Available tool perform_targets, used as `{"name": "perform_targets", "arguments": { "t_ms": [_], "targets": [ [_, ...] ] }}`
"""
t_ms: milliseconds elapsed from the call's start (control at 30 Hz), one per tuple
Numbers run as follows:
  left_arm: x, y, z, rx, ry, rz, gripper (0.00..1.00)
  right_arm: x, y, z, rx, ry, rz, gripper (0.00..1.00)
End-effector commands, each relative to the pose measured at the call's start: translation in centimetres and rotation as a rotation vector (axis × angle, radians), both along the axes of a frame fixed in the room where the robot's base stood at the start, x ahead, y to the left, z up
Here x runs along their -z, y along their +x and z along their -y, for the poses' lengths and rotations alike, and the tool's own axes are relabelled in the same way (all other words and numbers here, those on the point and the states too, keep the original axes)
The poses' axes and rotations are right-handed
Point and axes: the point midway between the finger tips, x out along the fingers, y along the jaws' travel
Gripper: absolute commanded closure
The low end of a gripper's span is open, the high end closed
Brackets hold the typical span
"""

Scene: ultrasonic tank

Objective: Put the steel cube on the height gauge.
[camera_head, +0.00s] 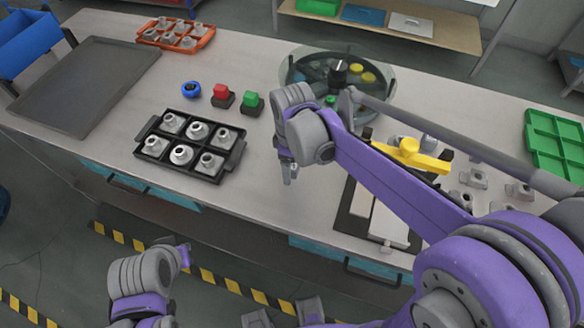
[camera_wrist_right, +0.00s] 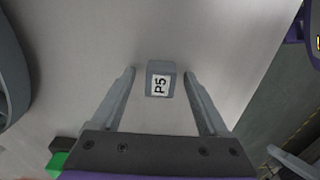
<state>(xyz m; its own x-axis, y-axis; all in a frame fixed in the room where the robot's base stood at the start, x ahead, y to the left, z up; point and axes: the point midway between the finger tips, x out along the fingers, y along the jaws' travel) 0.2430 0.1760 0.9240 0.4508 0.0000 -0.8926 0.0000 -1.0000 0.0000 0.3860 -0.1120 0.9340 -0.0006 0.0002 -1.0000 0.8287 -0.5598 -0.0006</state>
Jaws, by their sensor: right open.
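The steel cube (camera_wrist_right: 160,80) is a small grey block with a white "P5" label, on the bench top in the right wrist view. My right gripper (camera_wrist_right: 159,73) is open, with one finger on each side of the cube and visible gaps between. In the head view my right gripper (camera_head: 289,176) points down over the bench, and I cannot make out the cube there. A fixture with a yellow arm (camera_head: 415,155) on a dark base, partly behind my right arm, may be the height gauge; I cannot be sure. My left gripper (camera_head: 182,254) is low at the left, off the bench.
A black tray (camera_head: 137,153) of grey parts, a red button (camera_head: 221,92) and a green button (camera_head: 252,99) stand left of my right gripper. The round glass tank (camera_head: 380,98) is behind it. An orange tray (camera_head: 208,36) and green tray (camera_head: 556,140) are farther off.

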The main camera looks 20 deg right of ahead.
Motion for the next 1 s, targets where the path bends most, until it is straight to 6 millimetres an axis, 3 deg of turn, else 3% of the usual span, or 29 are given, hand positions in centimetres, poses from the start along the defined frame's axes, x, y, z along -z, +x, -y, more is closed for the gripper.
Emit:
{"name": "perform_targets", "arguments": {
  "t_ms": [200, 233, 633, 1000],
  "targets": [
    [0.0, 0.0, 0.0, 0.0, 0.0, 0.0, 1.0, 0.1, 0.01, -0.01, 0.0, 0.0, 0.0, 0.22],
    [0.0, 0.0, 0.0, 0.0, 0.0, 0.0, 1.0, 0.1, 0.0, 0.0, 0.0, 0.0, 0.0, 0.26],
    [0.0, 0.0, 0.0, 0.0, 0.0, 0.0, 1.0, 0.07, -0.01, -0.01, 0.0, 0.0, 0.0, 0.98],
    [-0.01, 0.0, 0.0, 0.0, 0.0, 0.0, 1.0, 0.04, -0.01, -0.01, 0.0, 0.0, 0.0, 1.0]
  ]
}}
